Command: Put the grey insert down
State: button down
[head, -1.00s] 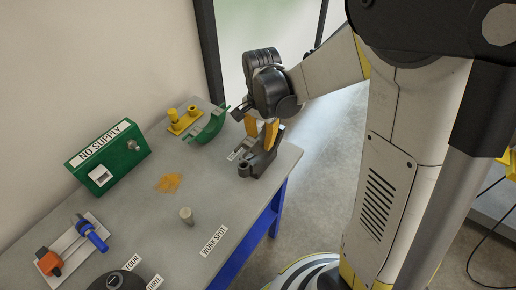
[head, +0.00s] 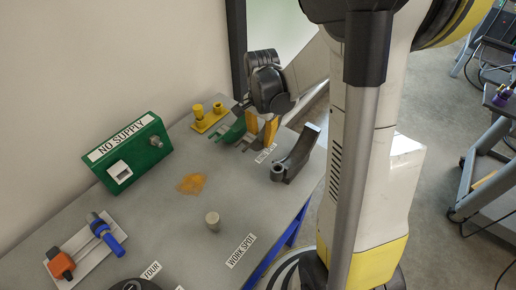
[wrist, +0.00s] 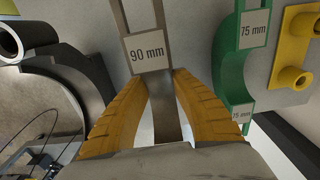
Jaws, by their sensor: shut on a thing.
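The grey insert (wrist: 146,50) carries a "90 mm" label in the wrist view. My gripper (wrist: 160,76) has its two yellow fingers closed on it, one on each side. In the head view my gripper (head: 261,133) is at the far end of the table, and its fingers hide most of the insert; grey prongs (head: 246,145) show to their left. The green insert (head: 230,133), labelled "75 mm", is just left of my fingers and also shows in the wrist view (wrist: 229,70). I cannot tell whether the grey insert touches the table.
A dark grey curved holder (head: 296,157) stands right of my gripper, near the table edge. A yellow pegged piece (head: 210,117) is behind the green insert. A green "NO SUPPLY" box (head: 130,152) stands at left. A beige cylinder (head: 212,221) stands nearer on the table (head: 180,235).

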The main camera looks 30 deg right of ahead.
aim_at(260, 152)
jog(key=shift+f+b, duration=0.7)
jog(key=shift+f, duration=1.15)
jog(key=shift+f, duration=0.25)
jog(key=c, duration=1.2)
grip_release()
jog(key=shift+o, duration=0.2)
jog(key=shift+r, duration=0.2)
